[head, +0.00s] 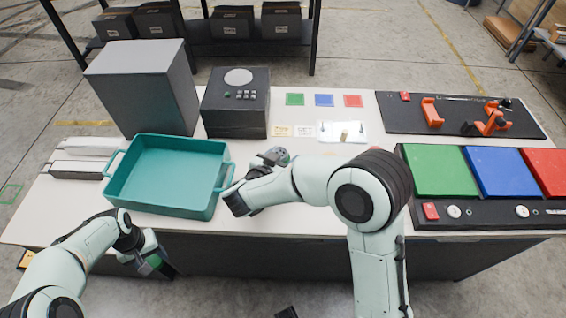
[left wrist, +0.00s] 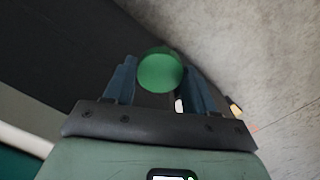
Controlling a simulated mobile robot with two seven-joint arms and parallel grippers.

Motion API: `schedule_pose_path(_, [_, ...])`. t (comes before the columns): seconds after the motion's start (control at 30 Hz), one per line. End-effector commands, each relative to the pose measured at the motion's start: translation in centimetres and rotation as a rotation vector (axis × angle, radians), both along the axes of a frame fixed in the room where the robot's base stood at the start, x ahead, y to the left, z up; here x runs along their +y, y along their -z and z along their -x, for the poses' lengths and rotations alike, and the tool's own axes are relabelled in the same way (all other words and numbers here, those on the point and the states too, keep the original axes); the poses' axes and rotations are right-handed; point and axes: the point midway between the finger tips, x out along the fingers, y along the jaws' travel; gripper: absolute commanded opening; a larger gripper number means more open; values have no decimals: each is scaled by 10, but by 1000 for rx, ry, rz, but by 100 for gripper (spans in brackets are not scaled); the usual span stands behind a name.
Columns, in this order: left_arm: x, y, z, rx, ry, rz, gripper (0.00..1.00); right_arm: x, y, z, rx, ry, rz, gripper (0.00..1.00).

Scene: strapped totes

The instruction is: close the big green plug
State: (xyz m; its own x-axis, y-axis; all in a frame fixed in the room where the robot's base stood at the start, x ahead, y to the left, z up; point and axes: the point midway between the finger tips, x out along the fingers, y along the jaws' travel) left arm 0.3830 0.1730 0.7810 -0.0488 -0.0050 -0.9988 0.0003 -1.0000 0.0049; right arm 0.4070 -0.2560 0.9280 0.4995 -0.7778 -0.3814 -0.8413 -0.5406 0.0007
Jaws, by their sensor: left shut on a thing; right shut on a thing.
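My left gripper (head: 160,267) is low at the table's front edge, left of centre, in the head view. It is shut on a green plug (left wrist: 160,72), whose round green face shows between the two fingers in the left wrist view. My right arm reaches left over the table. Its gripper (head: 268,159) is partly hidden behind my own forearm and appears shut on a grey round part (head: 280,154), just right of the teal tote. The jaws' contact there is hard to make out. The two held pieces are well apart.
A teal tote (head: 165,206) stands between the arms. Behind it are a grey box (head: 145,90) and a dark console (head: 236,120). Coloured panels (head: 435,170) lie at the right, with an orange clamp fixture (head: 490,119) behind. The floor in front is clear.

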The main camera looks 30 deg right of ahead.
Motion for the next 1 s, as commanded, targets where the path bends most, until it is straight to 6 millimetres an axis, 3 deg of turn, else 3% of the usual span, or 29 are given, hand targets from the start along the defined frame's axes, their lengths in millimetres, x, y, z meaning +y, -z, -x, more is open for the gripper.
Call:
schedule_pose_path(0.13, [0,6,1,2,0,0,27,0,23,0,1,-1,2,4])
schedule_pose_path(0.53, [0,6,1,2,0,0,27,0,26,0,-1,-1,1,4])
schedule_pose_path(0.57, [0,6,1,2,0,0,27,0,26,0,0,-1,0,68])
schedule_pose_path(0.6, [0,6,1,2,0,0,27,0,26,0,0,-1,0,81])
schedule_pose_path(1.0, [0,5,1,2,0,0,27,3,21,1,-2,-2,-1,84])
